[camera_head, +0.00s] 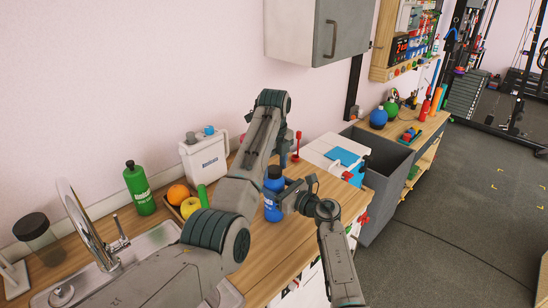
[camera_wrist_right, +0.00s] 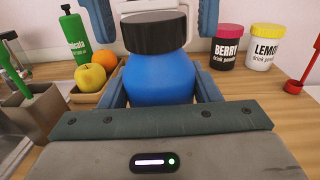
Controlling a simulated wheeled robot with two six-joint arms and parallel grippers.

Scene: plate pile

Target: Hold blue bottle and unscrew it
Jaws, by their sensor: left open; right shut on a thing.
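The blue bottle (camera_head: 272,207) stands upright at the counter's front edge; its blue body (camera_wrist_right: 160,78) and dark cap (camera_wrist_right: 154,33) fill the middle of the right wrist view. My right gripper (camera_wrist_right: 160,88) is shut on the bottle's body, with a finger on each side. My left gripper (camera_wrist_right: 155,15) is open above, its two blue-grey fingers on either side of the cap with gaps between. In the head view the left arm arches over the counter, and its fingertips are partly hidden behind the arm.
A green bottle (camera_head: 139,188) and a fruit box with an orange (camera_head: 178,194) and yellow apple (camera_head: 190,207) stand left. A white container (camera_head: 205,158) is behind. Berry (camera_wrist_right: 228,48) and lemon (camera_wrist_right: 262,48) jars stand behind right. A grey bin (camera_head: 378,200) stands beside the counter.

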